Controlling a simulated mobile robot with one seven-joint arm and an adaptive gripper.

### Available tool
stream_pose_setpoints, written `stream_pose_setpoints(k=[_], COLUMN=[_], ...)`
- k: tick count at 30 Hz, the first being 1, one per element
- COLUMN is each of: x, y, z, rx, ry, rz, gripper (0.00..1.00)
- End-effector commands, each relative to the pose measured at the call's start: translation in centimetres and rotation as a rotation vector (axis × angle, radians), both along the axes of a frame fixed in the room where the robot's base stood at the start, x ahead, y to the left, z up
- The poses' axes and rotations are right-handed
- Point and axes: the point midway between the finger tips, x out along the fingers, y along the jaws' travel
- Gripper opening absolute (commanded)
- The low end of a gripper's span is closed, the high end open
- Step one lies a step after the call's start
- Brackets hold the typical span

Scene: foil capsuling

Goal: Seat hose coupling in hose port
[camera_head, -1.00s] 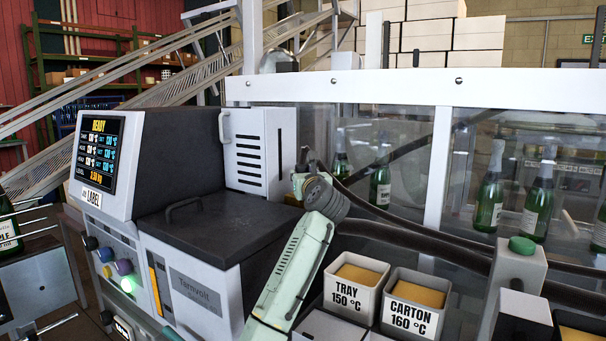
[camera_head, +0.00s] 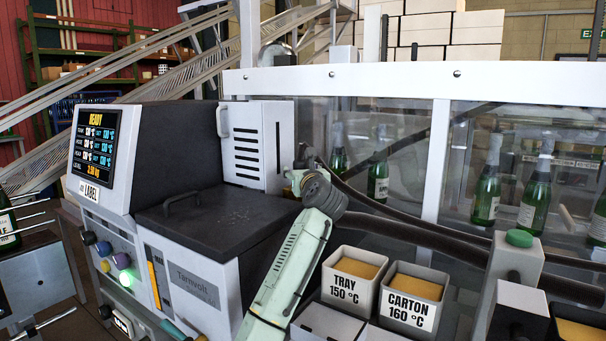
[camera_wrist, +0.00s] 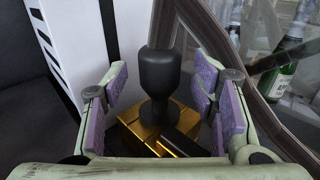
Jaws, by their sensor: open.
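A black, knob-shaped piece (camera_wrist: 160,75), which looks like the hose coupling, stands upright in the wrist view. Its narrow lower end meets a brass block (camera_wrist: 132,130); I cannot tell whether it sits in a port there. My gripper (camera_wrist: 160,92) is open, with purple-padded fingers to the left and right of the black piece and gaps on both sides. In the head view my gripper (camera_head: 297,180) is at the right side of the grey machine, largely hidden by my wrist. A dark hose (camera_head: 395,232) runs from behind my wrist to the right.
Bins marked TRAY (camera_head: 345,290) and CARTON (camera_head: 408,306) stand right of my arm. A clear guard with a white frame (camera_head: 420,85) rises behind, with green bottles (camera_head: 487,195) beyond it.

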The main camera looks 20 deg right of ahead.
Motion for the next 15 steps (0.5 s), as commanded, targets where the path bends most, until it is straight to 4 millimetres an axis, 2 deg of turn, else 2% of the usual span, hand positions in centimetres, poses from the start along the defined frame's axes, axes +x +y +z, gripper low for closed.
stream_pose_setpoints(k=[5, 15], x=[-1.9, -8.7], y=[0.2, 1.1], z=[0.1, 0.2], rx=[0.000, -0.001], ry=[-0.003, -0.004], rz=[-0.002, -0.003], gripper=[0.53, 0.53])
